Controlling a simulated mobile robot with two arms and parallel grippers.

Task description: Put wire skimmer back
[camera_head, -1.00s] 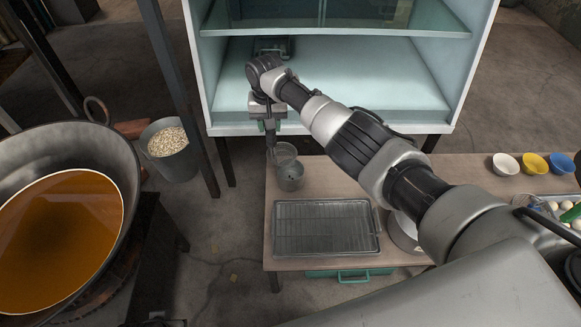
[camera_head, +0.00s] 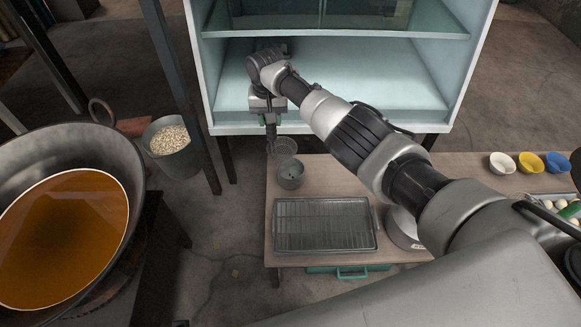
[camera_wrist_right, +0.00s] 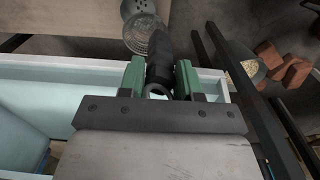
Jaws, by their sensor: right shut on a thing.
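My right gripper (camera_head: 270,120) hangs in front of the cabinet's lower shelf, above the back left of the wooden table. It is shut on the dark handle of the wire skimmer (camera_wrist_right: 142,38), as the right wrist view shows (camera_wrist_right: 160,80). I cannot tell whether the head touches the pot. My left gripper is out of view.
A wire-rack tray (camera_head: 324,226) lies on the table (camera_head: 440,170). The light blue cabinet (camera_head: 345,85) stands behind. A grain bucket (camera_head: 175,160) and a large wok of orange liquid (camera_head: 115,165) are at left. Several small bowls (camera_head: 531,163) sit at right.

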